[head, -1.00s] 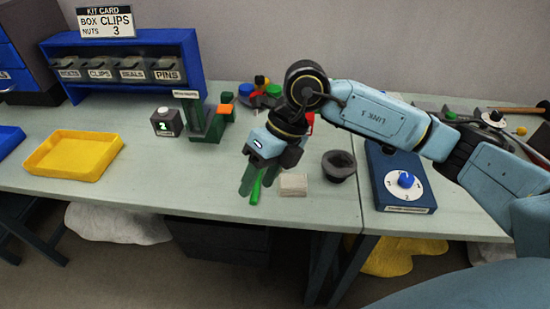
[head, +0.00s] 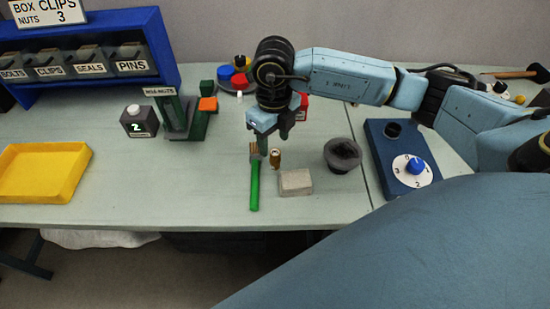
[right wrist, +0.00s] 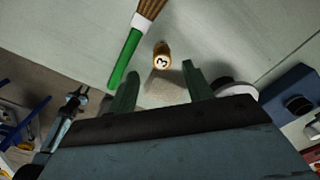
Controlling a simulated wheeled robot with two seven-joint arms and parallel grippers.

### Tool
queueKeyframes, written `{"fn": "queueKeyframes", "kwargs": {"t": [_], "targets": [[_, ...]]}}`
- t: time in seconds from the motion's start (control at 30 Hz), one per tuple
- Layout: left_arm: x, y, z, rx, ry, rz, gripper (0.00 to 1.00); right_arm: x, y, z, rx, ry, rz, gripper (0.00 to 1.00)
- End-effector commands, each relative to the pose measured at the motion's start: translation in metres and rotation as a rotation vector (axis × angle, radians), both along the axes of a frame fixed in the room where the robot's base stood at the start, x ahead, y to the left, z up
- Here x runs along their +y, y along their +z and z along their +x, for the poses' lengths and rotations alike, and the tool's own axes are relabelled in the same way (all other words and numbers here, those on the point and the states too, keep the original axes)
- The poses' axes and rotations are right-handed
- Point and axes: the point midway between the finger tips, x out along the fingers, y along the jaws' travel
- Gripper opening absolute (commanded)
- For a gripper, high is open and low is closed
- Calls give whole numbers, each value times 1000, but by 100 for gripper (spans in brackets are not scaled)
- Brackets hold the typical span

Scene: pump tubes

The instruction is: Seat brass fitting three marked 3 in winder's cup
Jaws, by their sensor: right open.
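The small brass fitting (head: 275,158) stands upright on the table between a green-handled brush (head: 254,180) and a pale block (head: 296,182). In the right wrist view the fitting's top (right wrist: 162,58) shows the mark 3. The winder is a blue box with a white numbered dial (head: 411,170) and a dark cup (head: 393,130) at its back. My right gripper (right wrist: 160,84) is open and empty. It hangs above and behind the fitting, apart from it. What looks like my left gripper (right wrist: 76,99) shows small at the left of the wrist view; its jaws are unclear.
A dark grey bowl (head: 342,155) stands between the pale block and the winder. Bare table lies between tray and brush.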

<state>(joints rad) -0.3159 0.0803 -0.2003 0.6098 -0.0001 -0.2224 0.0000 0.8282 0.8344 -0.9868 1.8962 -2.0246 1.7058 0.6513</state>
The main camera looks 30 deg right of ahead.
Motion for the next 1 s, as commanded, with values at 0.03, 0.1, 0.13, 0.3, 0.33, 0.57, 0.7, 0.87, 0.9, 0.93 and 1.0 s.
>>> {"fn": "queueKeyframes", "kwargs": {"t": [0.03,0.1,0.13,0.3,0.33,0.57,0.7,0.87,0.9,0.93,1.0], "targets": [[-1,1,10,-16,0,-1,36,0,-4,0,2,0,0,50],[-2,2,22,-35,0,-4,36,-1,-13,-1,3,-1,-1,50],[-2,3,26,-42,0,-4,36,-2,-18,-2,5,-1,-1,50],[-2,3,31,-49,0,-5,36,-3,-43,-1,3,0,0,50],[-2,3,30,-48,1,-4,36,-3,-46,-1,3,-1,0,50],[-1,2,18,-28,1,-3,36,-3,-52,-1,-1,0,0,50],[-1,1,15,-23,1,-2,36,-3,-52,-1,0,0,0,44],[-1,1,15,-23,1,-2,36,-3,-51,-1,0,0,1,23],[-1,1,15,-23,1,-2,36,-3,-51,-1,0,0,1,18],[-1,1,15,-24,1,-2,36,-3,-51,-1,0,0,1,14],[-1,1,15,-24,1,-2,36,-3,-51,-1,0,0,1,5]]}}
